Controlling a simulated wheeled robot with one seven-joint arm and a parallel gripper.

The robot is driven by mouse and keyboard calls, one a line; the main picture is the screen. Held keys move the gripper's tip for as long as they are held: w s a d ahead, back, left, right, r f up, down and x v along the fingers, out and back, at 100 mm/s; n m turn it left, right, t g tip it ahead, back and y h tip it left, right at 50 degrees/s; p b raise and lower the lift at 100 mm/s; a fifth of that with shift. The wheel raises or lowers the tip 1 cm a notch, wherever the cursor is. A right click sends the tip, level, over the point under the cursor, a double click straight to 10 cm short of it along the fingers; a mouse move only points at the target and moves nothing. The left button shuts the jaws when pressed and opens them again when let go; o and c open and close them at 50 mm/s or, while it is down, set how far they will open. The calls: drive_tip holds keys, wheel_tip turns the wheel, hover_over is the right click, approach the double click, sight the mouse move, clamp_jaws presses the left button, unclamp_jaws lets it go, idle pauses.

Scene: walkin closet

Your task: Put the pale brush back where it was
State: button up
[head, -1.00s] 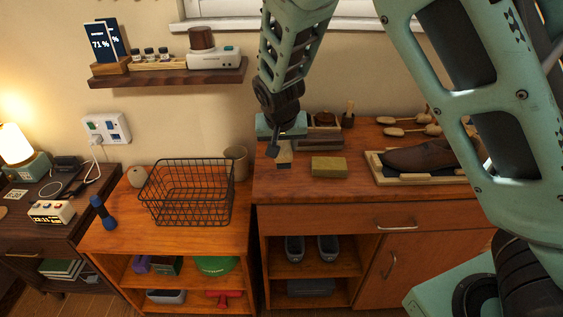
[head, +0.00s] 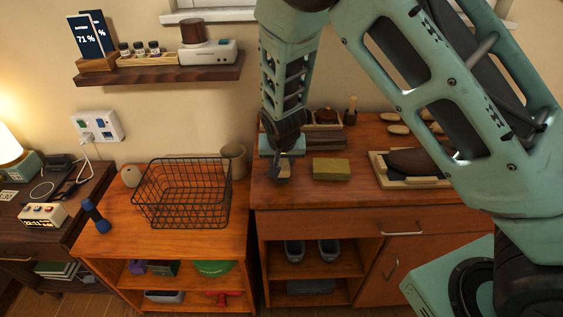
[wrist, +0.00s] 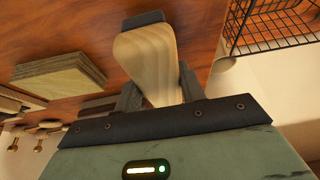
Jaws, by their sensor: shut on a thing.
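The pale brush (wrist: 148,58) has a light wooden body and a dark edge strip. My gripper (wrist: 158,92) is shut on it, with one dark finger along each side. In the head view the brush (head: 284,171) shows small beneath my gripper (head: 281,164), over the left front part of the orange-brown cabinet top (head: 300,197). It is low there; I cannot tell whether it touches the wood. My gripper partly hides the brush in the head view.
A yellowish block (head: 332,169) lies just right of the brush. A dark box (head: 325,141) is behind. A wire basket (head: 182,195) stands on the lower unit at left. The cabinet's front strip is clear.

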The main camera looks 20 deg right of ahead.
drive_tip(key=shift+f, duration=0.75)
drive_tip(key=shift+f, duration=0.1)
drive_tip(key=o, duration=1)
drive_tip(key=shift+c, duration=0.2)
